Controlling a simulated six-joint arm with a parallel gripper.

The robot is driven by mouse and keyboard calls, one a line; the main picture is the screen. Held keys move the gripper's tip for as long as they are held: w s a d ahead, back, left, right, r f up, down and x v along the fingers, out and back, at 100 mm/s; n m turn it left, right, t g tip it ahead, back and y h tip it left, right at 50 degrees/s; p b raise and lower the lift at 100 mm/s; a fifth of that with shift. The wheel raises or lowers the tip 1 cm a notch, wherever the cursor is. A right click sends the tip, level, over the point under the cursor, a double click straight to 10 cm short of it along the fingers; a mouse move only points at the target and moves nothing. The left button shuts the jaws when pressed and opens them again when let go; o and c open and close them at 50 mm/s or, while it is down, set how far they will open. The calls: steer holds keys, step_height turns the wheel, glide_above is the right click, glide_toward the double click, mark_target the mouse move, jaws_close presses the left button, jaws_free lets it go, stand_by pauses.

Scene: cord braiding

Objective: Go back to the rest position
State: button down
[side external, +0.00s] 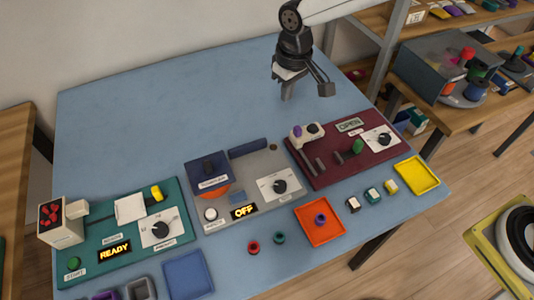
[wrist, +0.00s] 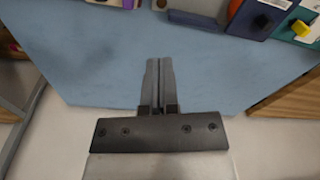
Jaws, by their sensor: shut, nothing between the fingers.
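My gripper (side external: 287,95) hangs above the back right part of the blue table (side external: 130,110) in the side external view, clear of the stations. In the wrist view my gripper (wrist: 159,62) points out over bare blue tabletop, its two fingers together and nothing between them. No object is held.
A teal station (side external: 95,262) reading READY, a grey station (side external: 262,163) reading OFF and a maroon station (side external: 330,176) labelled OPEN line the table's front. Orange (side external: 336,234), yellow (side external: 428,186) and blue (side external: 188,275) trays sit nearby. A shelf post (side external: 390,50) stands right of my arm. The table's back is clear.

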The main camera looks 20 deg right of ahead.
steer(key=s+d+m+t, duration=0.1)
steer(key=s+d+m, duration=0.2)
steer(key=s+d, duration=1.6)
steer(key=shift+s+d+f+m+t, duration=0.15)
steer(key=shift+d+f+m+t, duration=0.2)
steer(key=shift+d, duration=1.15)
